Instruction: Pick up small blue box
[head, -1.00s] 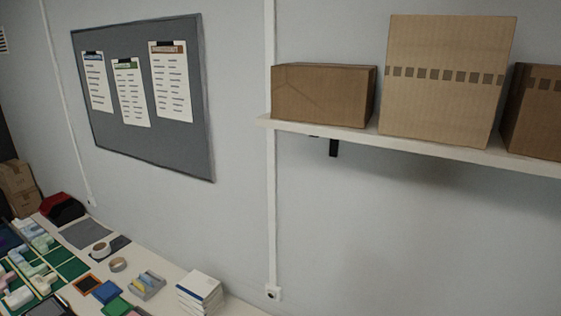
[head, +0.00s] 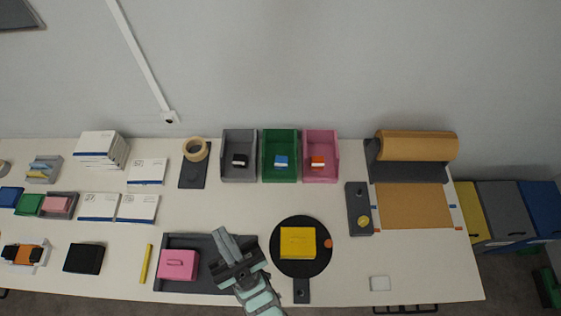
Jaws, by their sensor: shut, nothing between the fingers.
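A small blue box (head: 281,162) with a white part along its lower edge lies inside the green bin (head: 265,175), at the back of the table right of the middle. My gripper (head: 226,243) is over the front of the table, above the dark tray (head: 200,285). It looks shut with nothing in it. It is apart from the blue box, lower and to the left of it in the picture. The gripper and arm hide part of the tray.
A grey bin (head: 228,176) with a black box and a pink bin (head: 332,176) with a red-orange box flank the green one. A yellow box (head: 298,243) sits on a round black plate. A pink box (head: 178,264) lies in the tray. The table's middle is fairly clear.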

